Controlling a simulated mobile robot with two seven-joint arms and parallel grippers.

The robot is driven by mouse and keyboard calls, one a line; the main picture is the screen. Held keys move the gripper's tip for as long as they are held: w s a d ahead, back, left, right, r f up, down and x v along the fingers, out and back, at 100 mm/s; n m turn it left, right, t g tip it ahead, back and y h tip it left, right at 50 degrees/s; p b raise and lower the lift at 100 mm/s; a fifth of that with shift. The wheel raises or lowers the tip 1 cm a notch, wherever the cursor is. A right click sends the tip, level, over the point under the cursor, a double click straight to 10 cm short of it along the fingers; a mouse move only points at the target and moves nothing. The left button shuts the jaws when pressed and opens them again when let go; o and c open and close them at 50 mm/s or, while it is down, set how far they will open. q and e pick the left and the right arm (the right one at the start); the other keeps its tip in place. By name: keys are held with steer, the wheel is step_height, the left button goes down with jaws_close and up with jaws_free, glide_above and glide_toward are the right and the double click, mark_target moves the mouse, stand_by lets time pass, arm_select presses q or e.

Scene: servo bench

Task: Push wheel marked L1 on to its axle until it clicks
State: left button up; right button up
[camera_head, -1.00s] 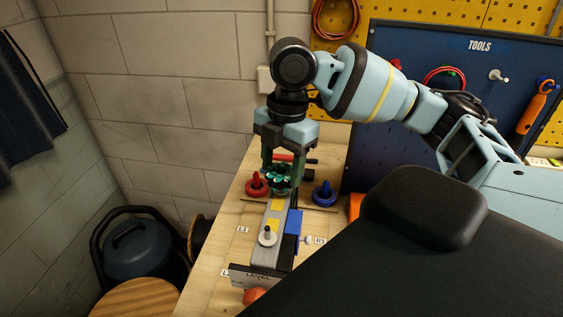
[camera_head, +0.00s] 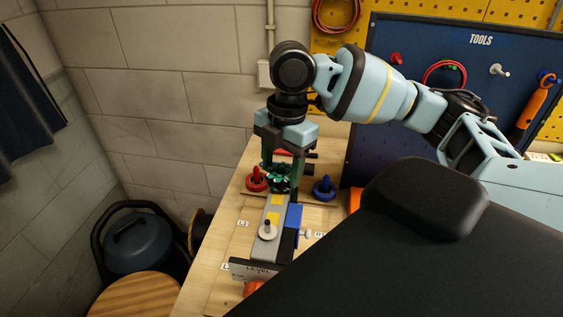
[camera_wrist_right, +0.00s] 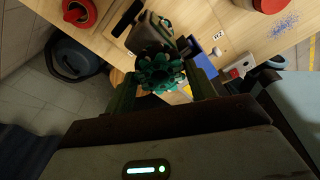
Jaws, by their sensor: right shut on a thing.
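My right gripper (camera_head: 280,172) points down over the far part of the bench, shut on a dark green toothed wheel (camera_head: 279,180). The wheel also shows between the fingers in the right wrist view (camera_wrist_right: 160,73). I cannot read any mark on it. Below and in front of it runs a grey chassis bar (camera_head: 268,246) with yellow patches and an upright white peg (camera_head: 267,230). A label L1 (camera_head: 243,224) lies on the bench left of the bar. I cannot make out an axle beside that label. My left gripper is not in view.
A red wheel (camera_head: 257,183) and a blue wheel (camera_head: 324,190) stand either side of the held wheel. A blue block (camera_head: 294,216) adjoins the bar's right side. A LEVEL plate (camera_head: 252,269) stands at the near end. The tool board (camera_head: 400,100) rises at the right.

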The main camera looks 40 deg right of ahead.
mark_target(281, 171)
steer(key=shift+f, duration=0.4)
stand_by(0.8)
steer(key=o, duration=1.2)
steer(key=shift+c, duration=0.2)
steer(key=shift+r, duration=0.1)
steer(key=shift+c, duration=0.4)
steer(key=shift+r, duration=2.45)
